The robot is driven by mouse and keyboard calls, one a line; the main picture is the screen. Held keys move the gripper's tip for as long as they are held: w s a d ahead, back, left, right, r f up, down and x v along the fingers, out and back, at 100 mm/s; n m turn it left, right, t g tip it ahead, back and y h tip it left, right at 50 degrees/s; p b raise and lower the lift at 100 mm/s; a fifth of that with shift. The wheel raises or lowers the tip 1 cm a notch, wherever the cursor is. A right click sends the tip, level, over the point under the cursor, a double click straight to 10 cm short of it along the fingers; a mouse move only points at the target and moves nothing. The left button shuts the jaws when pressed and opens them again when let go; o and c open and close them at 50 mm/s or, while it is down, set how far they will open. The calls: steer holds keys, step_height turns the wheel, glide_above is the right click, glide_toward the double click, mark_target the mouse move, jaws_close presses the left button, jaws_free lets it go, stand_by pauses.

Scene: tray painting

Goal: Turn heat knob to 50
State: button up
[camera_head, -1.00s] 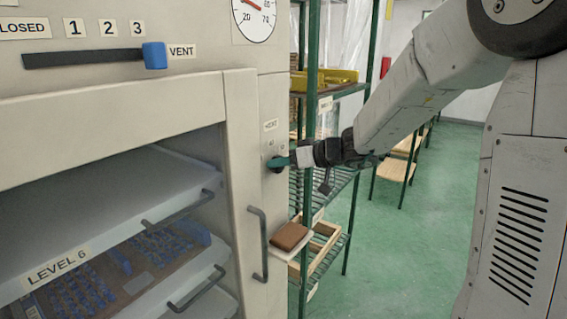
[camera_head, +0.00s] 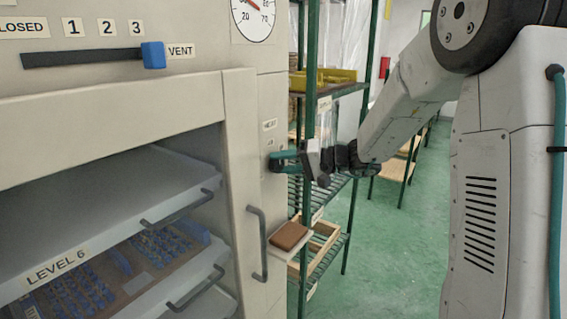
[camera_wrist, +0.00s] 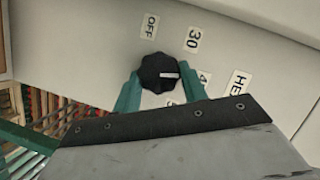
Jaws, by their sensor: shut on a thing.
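The heat knob (camera_wrist: 158,72) is black and fluted with a white pointer mark. In the wrist view the mark points right, roughly toward a partly hidden label starting with 4 (camera_wrist: 204,77). The OFF label (camera_wrist: 150,26) and the 30 label (camera_wrist: 192,39) are clear; another label below the knob is mostly covered. My gripper (camera_wrist: 159,71) has its teal fingers shut on the knob, one on either side. In the head view my gripper (camera_head: 284,160) reaches the oven's right front panel from the right, under the HEAT label (camera_head: 270,125); the knob is mostly hidden there.
The oven door frame (camera_head: 238,150) and its handle (camera_head: 260,243) are left of my gripper. A blue vent slider (camera_head: 153,55) sits above at the VENT end. A green shelf rack (camera_head: 310,100) stands close behind my wrist. Green floor is open to the right.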

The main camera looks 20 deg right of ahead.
steer(key=m, duration=0.1)
steer(key=m+y, duration=0.1)
steer(key=m, duration=0.1)
steer(key=shift+d+f+y, duration=0.1)
steer(key=shift+f+y, duration=0.1)
steer(key=shift+y, duration=0.1)
steer(key=m, duration=0.1)
steer(key=m+y, duration=0.1)
steer(key=m, duration=0.1)
steer(key=shift+f+m+t, duration=0.2)
steer(key=shift+m+t, duration=0.1)
steer(key=shift+t, duration=0.1)
steer(key=m+t, duration=0.1)
steer(key=m, duration=0.1)
steer(key=m+t, duration=0.1)
steer(key=m, duration=0.2)
steer(key=m+y, duration=0.1)
steer(key=m, duration=0.1)
steer(key=shift+f+t, duration=0.25)
steer(key=shift+t, duration=0.15)
steer(key=shift+m, duration=0.5)
steer(key=o, duration=1)
steer(key=v, duration=0.7)
steer(key=shift+s+d+f, duration=0.15)
steer(key=shift+s, duration=0.1)
